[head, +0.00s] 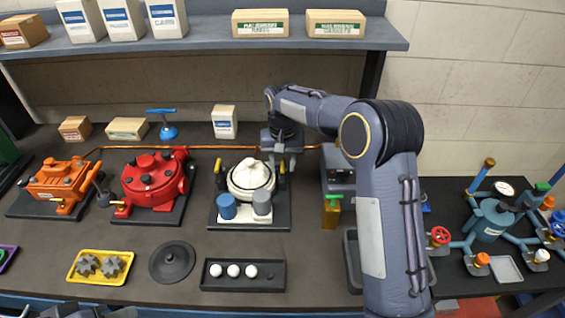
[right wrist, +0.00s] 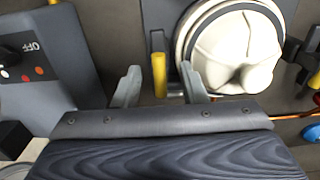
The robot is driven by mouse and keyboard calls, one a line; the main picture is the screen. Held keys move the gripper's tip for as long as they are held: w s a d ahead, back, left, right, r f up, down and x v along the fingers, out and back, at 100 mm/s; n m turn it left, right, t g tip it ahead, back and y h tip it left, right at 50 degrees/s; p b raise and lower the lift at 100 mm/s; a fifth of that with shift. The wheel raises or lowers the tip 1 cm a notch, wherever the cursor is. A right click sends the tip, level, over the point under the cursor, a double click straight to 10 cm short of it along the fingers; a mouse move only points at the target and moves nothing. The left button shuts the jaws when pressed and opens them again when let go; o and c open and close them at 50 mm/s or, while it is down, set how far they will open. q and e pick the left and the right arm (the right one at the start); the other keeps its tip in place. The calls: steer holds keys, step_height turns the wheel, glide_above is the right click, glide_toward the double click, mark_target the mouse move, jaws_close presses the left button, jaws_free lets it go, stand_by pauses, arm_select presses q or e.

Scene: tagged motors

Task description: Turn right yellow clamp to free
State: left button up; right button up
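The white pump (head: 250,178) stands on a dark base, with a yellow clamp at each side. The right yellow clamp (head: 282,167) is just below my right gripper (head: 283,150) and partly hidden by it. In the right wrist view the right yellow clamp (right wrist: 159,75) lies between the two separated grey fingertips, nearer the right one. My right gripper (right wrist: 160,85) is open and not closed on it. The left yellow clamp (head: 226,180) is on the pump's other side. Only a dark piece of my left arm shows at the bottom left edge; its fingers are hidden.
A grey box marked OFF (right wrist: 35,60) stands close beside the clamp, also in the head view (head: 337,172). Blue and grey cups stand before the pump. A red motor (head: 152,180) and orange motor (head: 62,182) are left. A shelf (head: 210,35) crosses the back.

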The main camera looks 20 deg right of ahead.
mark_target(283, 164)
step_height(283, 164, up, 8)
steer(key=shift+f+b, duration=0.1)
steer(key=shift+b, duration=0.35)
stand_by(0.3)
